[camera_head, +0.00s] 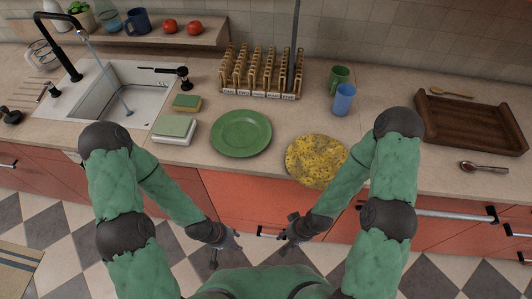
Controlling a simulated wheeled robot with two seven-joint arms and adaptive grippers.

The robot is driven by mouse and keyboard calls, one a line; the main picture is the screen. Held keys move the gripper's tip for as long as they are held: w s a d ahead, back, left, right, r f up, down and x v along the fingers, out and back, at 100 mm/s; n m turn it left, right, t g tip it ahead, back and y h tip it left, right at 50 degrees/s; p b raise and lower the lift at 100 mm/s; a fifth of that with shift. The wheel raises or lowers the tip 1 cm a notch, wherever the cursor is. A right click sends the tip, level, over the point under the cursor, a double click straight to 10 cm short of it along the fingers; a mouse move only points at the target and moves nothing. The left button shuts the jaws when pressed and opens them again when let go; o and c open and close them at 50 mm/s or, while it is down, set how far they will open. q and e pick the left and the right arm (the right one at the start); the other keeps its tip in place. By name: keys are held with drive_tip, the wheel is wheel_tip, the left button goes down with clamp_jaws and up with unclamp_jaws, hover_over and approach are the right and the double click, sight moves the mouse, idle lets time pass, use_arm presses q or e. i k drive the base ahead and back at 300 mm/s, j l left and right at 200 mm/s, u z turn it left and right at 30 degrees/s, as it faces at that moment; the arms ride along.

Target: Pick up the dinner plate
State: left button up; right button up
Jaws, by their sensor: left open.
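A green dinner plate (241,133) lies flat on the counter, near its front edge and left of the middle. A second round item, a speckled yellow plate or mat (316,159), lies to its right and is partly covered by my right arm. My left gripper (224,252) hangs in front of the counter, below and apart from the green plate, open and empty. My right gripper (287,236) hangs to its right in front of the red cabinets, apart from both round items; its fingers are too small to tell whether they are open.
A wooden dish rack (260,94) stands behind the green plate. A sponge (187,102) and a pale box (174,125) lie to its left, by the sink (121,102). A blue cup (344,92), a green mug (338,77) and a wooden tray (436,127) stand to the right.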

sight(313, 161)
drive_tip(key=l+u, duration=0.45)
drive_tip(key=k+l+u, duration=0.2)
drive_tip(key=l+u, duration=0.25)
drive_tip(key=k+l+u, duration=0.2)
drive_tip(key=l+u, duration=0.25)
drive_tip(key=k+l, duration=0.25)
